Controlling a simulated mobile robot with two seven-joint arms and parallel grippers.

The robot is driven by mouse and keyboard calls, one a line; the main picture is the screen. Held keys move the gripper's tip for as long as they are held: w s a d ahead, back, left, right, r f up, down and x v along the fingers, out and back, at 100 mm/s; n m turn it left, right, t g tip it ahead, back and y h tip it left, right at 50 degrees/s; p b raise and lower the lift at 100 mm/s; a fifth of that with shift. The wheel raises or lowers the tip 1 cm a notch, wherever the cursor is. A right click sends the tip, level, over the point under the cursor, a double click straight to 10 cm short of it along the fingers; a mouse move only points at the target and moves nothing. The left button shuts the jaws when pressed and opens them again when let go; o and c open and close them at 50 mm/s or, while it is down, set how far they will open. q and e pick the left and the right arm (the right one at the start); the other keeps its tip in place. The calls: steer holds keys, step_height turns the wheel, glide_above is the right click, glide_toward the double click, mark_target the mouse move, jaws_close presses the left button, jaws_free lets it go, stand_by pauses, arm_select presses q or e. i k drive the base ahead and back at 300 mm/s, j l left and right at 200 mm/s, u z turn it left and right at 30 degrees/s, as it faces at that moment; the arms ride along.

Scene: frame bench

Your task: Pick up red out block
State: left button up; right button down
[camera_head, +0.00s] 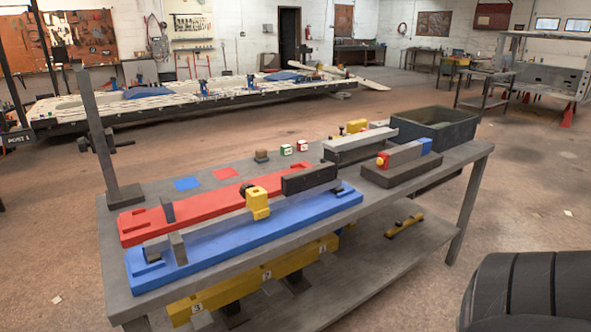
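A small block with red on it (302,145) sits on the workbench top (222,168) toward the back edge, past the red fixture. A similar small block with green and white on it (286,150) stands just to its left. Any lettering on them is too small to read, so I cannot tell which, if either, is marked "out". Neither of my grippers is in view.
A long red fixture (190,212) and a blue fixture (240,232) lie along the bench. A brown block (261,156), red and blue flat squares, and a dark bin (435,128) are also on it. A grey post (97,140) rises at the left corner.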

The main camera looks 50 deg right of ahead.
mark_target(301, 146)
steer(key=z, duration=1.6)
